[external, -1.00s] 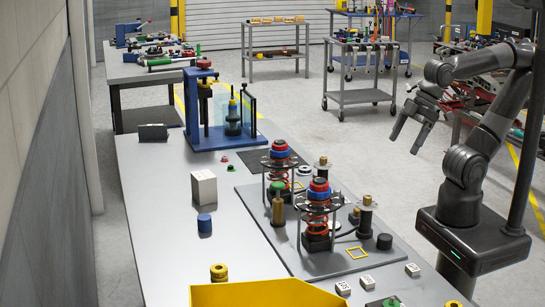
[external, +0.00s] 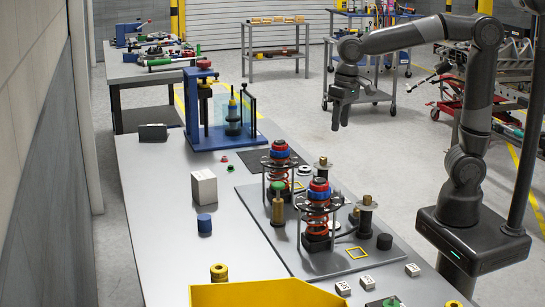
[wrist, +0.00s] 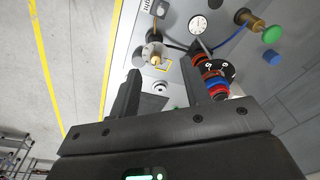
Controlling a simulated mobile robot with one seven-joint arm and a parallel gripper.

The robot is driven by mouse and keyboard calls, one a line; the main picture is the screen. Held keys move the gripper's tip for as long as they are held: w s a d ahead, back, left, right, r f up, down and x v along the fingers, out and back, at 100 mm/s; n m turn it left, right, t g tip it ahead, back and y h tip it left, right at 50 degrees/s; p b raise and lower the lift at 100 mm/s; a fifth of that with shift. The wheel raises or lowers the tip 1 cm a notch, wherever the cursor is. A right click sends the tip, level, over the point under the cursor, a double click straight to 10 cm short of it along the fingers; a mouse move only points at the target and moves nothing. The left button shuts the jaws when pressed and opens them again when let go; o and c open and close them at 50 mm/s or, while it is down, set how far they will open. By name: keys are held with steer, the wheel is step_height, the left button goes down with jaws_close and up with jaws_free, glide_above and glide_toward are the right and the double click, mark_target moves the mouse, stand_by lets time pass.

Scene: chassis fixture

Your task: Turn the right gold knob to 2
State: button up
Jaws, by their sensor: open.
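My gripper (external: 340,121) hangs in the air beyond the bench's far right side, fingers pointing down and apart, touching nothing. A gold-topped knob (external: 367,200) stands on a dark cylinder right of the nearer spring tower (external: 318,222). Another gold-topped knob (external: 323,161) stands farther back, right of the rear spring tower (external: 279,170).
The fixture plate (external: 285,243) also bears a gold post (external: 278,210) with a green top, a black cylinder (external: 384,241) and a yellow square outline (external: 357,253). A yellow bin (external: 265,294) stands at the front. The space around my gripper is clear.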

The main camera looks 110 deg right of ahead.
mark_target(323, 157)
steer(key=w+d+f+m+g, duration=0.1)
steer(key=w+d+f+m, duration=0.15)
steer(key=d, duration=0.35)
steer(key=shift+y, duration=0.3)
step_height(323, 157, down, 10)
steer(key=shift+a+r, duration=0.1)
jaws_close()
